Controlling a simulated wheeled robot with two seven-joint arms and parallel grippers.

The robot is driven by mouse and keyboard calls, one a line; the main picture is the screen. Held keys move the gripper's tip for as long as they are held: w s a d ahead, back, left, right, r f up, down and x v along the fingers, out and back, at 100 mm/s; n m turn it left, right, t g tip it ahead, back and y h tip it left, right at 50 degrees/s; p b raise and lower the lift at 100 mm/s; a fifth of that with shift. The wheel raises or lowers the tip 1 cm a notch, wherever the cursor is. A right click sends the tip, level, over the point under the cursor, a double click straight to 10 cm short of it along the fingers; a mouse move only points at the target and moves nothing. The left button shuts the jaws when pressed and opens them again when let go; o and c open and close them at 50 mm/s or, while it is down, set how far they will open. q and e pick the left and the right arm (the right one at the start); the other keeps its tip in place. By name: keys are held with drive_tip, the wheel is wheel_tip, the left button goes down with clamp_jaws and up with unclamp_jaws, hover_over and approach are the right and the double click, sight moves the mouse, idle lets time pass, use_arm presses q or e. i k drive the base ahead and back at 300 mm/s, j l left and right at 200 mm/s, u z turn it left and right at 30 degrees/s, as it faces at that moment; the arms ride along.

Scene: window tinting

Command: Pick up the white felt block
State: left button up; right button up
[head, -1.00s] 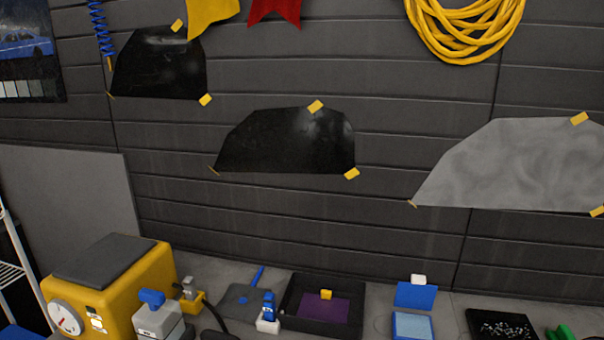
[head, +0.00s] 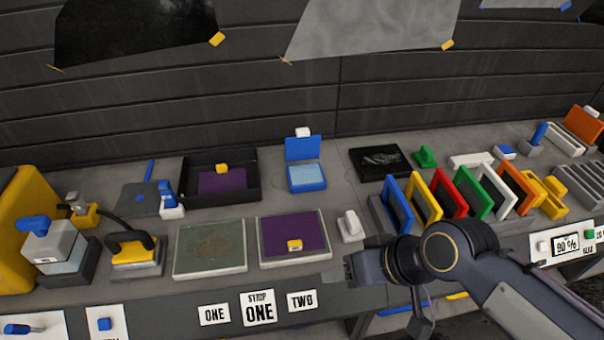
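Several white pieces are in view, and I cannot tell for certain which is the felt block. A small white block (head: 351,225) stands on the bench right of the purple pad. A longer white block (head: 470,160) lies farther back, behind the coloured frames. My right gripper (head: 352,269) comes in from the right, near the bench's front edge, just in front of the small white block and apart from it. Its fingers are seen too poorly to tell open from shut. My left gripper is out of view.
Coloured upright frames (head: 463,194) stand right of the small block. A purple pad (head: 290,231) in a pale tray and a grey-green plate (head: 211,249) lie left of it. A blue box (head: 306,178) stands behind. Signs (head: 258,306) hang along the front edge.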

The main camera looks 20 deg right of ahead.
sight(350, 225)
drive_tip(key=z, duration=1.3)
